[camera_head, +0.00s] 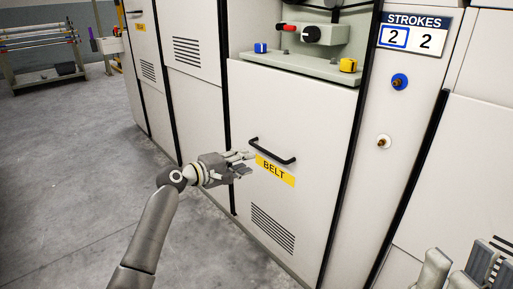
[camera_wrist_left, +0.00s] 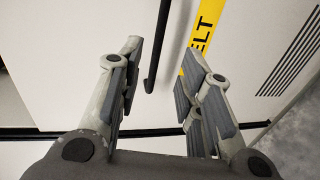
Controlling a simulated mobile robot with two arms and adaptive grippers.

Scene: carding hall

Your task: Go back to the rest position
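My left gripper (camera_head: 243,165) is in front of a pale cabinet door with a black bar handle (camera_head: 272,155) and a yellow BELT label (camera_head: 275,170). In the left wrist view the left gripper (camera_wrist_left: 160,95) has its fingers well apart, with nothing between the pads. The black handle (camera_wrist_left: 157,50) and the yellow label (camera_wrist_left: 204,35) show beyond the fingertips. The gripper is not closed around the handle. My right gripper (camera_head: 468,270) shows only in part at the lower right corner of the head view; its opening is unclear.
Above the door, a shelf (camera_head: 300,66) holds a red-and-black knob unit (camera_head: 311,34), a blue block (camera_head: 261,48) and a yellow block (camera_head: 348,65). A STROKES sign (camera_head: 412,35) reads 2 2. Blue (camera_head: 399,82) and white (camera_head: 383,141) knobs sit below it. Grey floor (camera_head: 70,190) is clear at left.

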